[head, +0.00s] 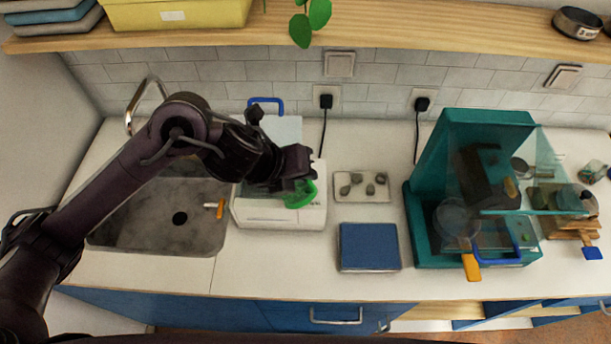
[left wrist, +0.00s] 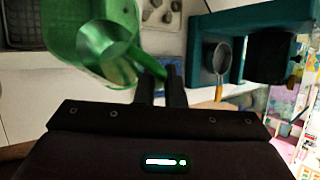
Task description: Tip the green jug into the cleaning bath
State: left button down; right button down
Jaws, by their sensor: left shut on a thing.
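The cleaning bath (head: 262,217) is a white box on the counter, right of the sink, with a pale lid (head: 284,128) standing raised at its back. The green jug (head: 300,197) is over the right part of the bath, partly hidden by my arm. My left gripper (head: 302,172) is above the bath and shut on the jug. In the left wrist view the translucent green jug (left wrist: 92,38) fills the upper left, beside the fingers (left wrist: 162,88). It looks tilted, but I cannot tell whether anything is flowing out. My right gripper is not in view.
A sink (head: 150,225) lies left of the bath. A tray of stones (head: 343,197) and a blue mat (head: 369,247) lie to the right. Further right stands a teal cabinet (head: 425,190) with a clear shield and a pan inside. A shelf (head: 400,28) runs above.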

pick_arm(q)
jog(key=shift+w+a+r+h, duration=0.1)
jog(key=shift+a+r+h, duration=0.1)
jog(key=shift+r+h, duration=0.1)
jog(key=shift+w+a+r+n+g+h, duration=0.1)
jog(key=shift+w+a+n+g+h, duration=0.25)
jog(key=shift+g+h, duration=0.15)
jog(key=shift+w+a+r+n+g+h, duration=0.1)
jog(key=shift+w+a+n+g+h, duration=0.1)
jog(key=shift+n+g+h, duration=0.3)
jog(key=shift+w+a+f, duration=0.15)
jog(key=shift+a+f, duration=0.05)
jog(key=shift+w+a+g+h+b, duration=0.2)
jog(key=shift+a+g+h+b, duration=0.1)
jog(key=shift+h+b, duration=0.3)
jog(key=shift+r, duration=0.1)
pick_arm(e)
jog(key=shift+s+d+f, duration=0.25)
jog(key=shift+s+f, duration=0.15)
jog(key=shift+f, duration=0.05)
pick_arm(q)
jog(key=shift+r, duration=0.1)
jog(key=shift+w+a+f+n+g+h+b, duration=0.3)
jog(key=shift+w+a+n+h+b, duration=0.2)
jog(key=shift+a+h+b, duration=0.15)
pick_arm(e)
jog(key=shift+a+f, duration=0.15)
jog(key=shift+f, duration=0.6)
